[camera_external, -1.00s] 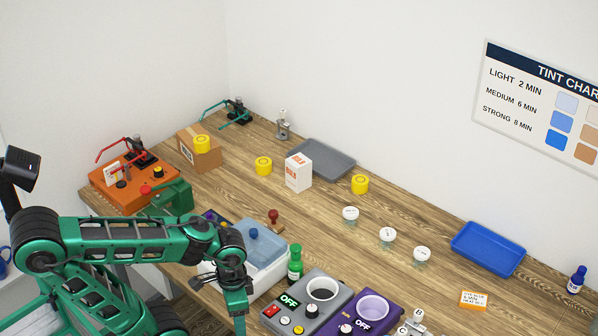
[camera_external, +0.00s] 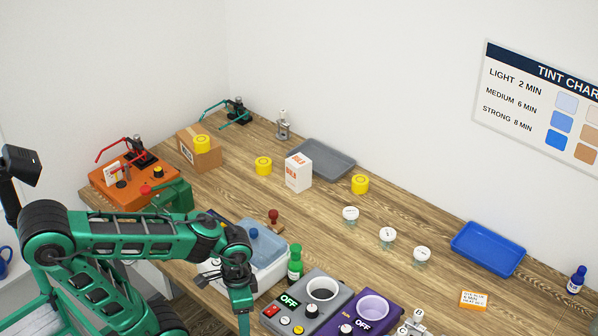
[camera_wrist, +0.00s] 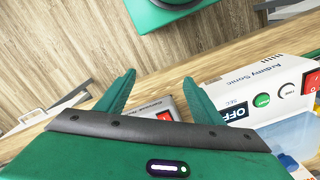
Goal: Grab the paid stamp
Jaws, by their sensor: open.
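A stamp with a dark red knob handle (camera_external: 273,214) stands upright on the wooden table, behind the white cleaner with its blue lid. Its lettering is too small to read, so I cannot tell whether it says paid. I do not see it in the wrist view. My gripper (camera_wrist: 158,92) is open, its two green fingers spread with nothing held between them. In the external view my gripper hangs low in front of the white cleaner, nearer the camera than the stamp. The fingertips are hard to make out there.
The white cleaner (camera_wrist: 250,92) shows an OFF display in the wrist view. Grey (camera_external: 309,302) and purple (camera_external: 350,325) warmers stand in front. An orange machine (camera_external: 118,183) is at left.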

